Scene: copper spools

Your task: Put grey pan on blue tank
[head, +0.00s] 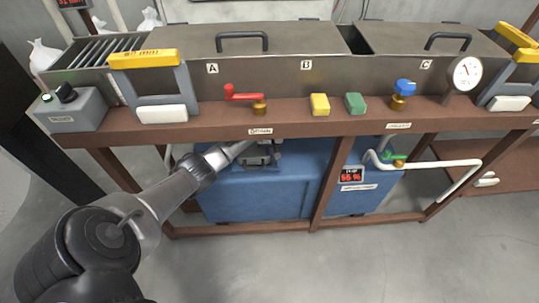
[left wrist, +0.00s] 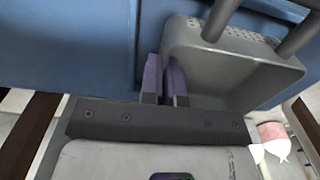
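The grey pan (left wrist: 232,76) is in the left wrist view, a shallow box with a row of small holes along its far rim. My left gripper (left wrist: 165,82) has its two purple fingers close together at the pan's left wall, with the wall's edge between them. The blue tank (head: 258,194) stands under the brown frame in the head view; a blue surface (left wrist: 75,45) also fills the upper part of the left wrist view. In the head view my left gripper (head: 258,157) is below the brown beam, above the tank's top, partly hidden. My right gripper is not in view.
The brown beam (head: 200,122) runs over my left gripper and carries a red lever (head: 243,95), yellow and green blocks and a blue knob. A brown post (head: 330,182) stands right of the gripper. A white pipe (head: 430,164) is farther right. The floor in front is clear.

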